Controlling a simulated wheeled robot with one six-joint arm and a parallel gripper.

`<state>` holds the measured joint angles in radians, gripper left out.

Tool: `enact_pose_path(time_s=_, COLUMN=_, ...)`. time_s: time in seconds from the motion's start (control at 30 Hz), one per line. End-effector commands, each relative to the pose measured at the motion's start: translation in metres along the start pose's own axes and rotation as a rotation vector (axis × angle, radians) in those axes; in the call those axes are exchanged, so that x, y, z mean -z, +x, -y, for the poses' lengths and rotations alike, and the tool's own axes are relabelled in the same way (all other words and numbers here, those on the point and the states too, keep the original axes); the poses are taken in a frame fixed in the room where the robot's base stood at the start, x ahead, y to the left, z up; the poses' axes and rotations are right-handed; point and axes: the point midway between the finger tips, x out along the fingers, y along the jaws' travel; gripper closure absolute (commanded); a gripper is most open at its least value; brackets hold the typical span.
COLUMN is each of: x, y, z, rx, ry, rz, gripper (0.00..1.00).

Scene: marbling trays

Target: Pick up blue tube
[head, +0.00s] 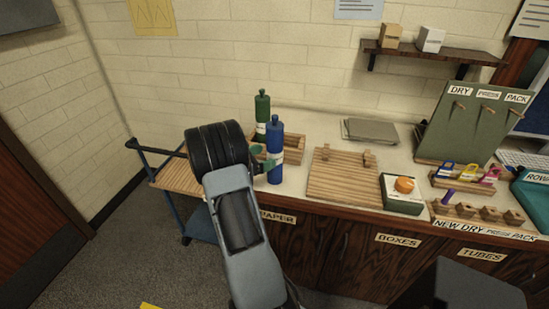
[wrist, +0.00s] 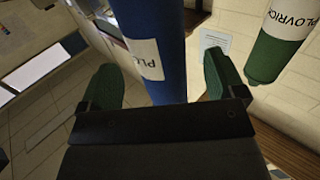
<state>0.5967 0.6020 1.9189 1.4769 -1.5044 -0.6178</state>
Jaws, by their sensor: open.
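The blue tube (head: 274,150) stands upright on the counter near its left end, with a white label around it. In the wrist view the blue tube (wrist: 160,75) lies between my gripper's two green fingers, with gaps visible on both sides. My gripper (head: 268,164) is open at the blue tube's lower half, one green finger showing beside it. It also shows open in the wrist view (wrist: 165,82). A green tube (head: 262,108) stands just behind and left of the blue one; it also shows at the right of the wrist view (wrist: 277,50).
A slatted wooden board (head: 335,180) lies to the right, then a green box (head: 402,205) with an orange knob. A blue cart (head: 170,182) adjoins the counter's left end. An upright green board (head: 470,120) stands farther right.

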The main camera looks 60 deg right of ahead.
Motion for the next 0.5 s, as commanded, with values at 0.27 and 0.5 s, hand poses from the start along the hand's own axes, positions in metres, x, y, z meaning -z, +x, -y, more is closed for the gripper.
enact_pose_path(time_s=0.27, x=0.001, y=0.037, z=-0.002, rx=-0.003, ry=-0.001, rz=0.001, gripper=0.11)
enact_pose_path(time_s=0.5, x=0.001, y=0.047, z=-0.002, rx=0.0, ry=0.001, rz=0.0, gripper=0.11)
